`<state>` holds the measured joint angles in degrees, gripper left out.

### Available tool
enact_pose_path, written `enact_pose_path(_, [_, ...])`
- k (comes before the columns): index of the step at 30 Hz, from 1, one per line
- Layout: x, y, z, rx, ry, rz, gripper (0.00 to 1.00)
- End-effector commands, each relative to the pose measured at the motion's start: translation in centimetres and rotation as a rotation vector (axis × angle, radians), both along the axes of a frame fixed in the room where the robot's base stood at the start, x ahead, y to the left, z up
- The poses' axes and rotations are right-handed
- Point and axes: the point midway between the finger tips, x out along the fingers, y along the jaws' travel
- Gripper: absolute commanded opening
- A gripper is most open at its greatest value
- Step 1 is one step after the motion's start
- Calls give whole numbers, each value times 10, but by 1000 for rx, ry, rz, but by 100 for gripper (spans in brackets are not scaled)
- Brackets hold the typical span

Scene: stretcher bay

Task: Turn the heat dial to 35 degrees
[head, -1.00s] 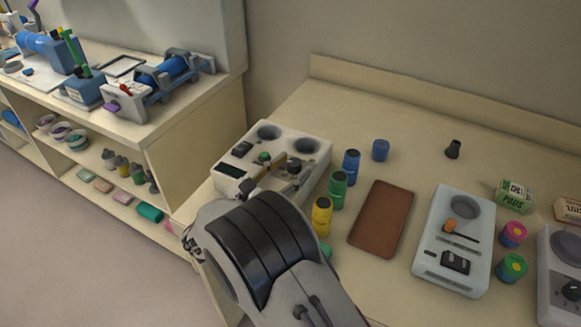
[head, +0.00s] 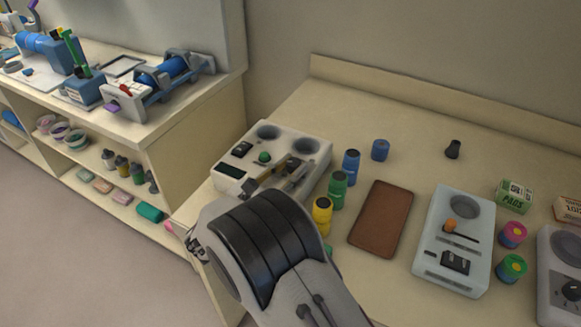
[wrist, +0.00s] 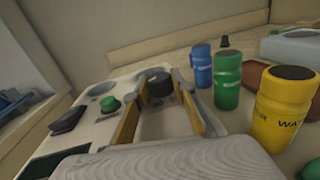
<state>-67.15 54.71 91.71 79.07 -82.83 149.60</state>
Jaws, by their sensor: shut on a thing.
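The white heater unit (head: 222,182) stands at the left end of the counter, with two round wells, a green knob (head: 264,157), a black switch (head: 241,149) and a small display (head: 231,171). Its black heat dial (wrist: 160,86) shows in the wrist view between my fingertips. My gripper (wrist: 161,92) is shut on the dial, with one tan-faced finger on each side. In the head view my gripper (head: 294,180) hides most of the dial. The dial's marks and the display's reading are too small to read.
Blue, green and yellow bottles (head: 322,214) stand close to the right of the unit. A brown tray (head: 381,220) and a pale device (head: 440,262) lie further right. Another device with a black knob (head: 572,289) is at the right edge. The counter's back is mostly clear.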

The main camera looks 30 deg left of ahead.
Motion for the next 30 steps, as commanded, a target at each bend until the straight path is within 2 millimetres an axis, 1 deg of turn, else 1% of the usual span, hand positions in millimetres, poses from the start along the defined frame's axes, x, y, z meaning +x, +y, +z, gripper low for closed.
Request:
enact_pose_path(8, [0,-3,0,0,1,76,4])
enact_pose_path(30, [0,-8,0,0,2,409,4])
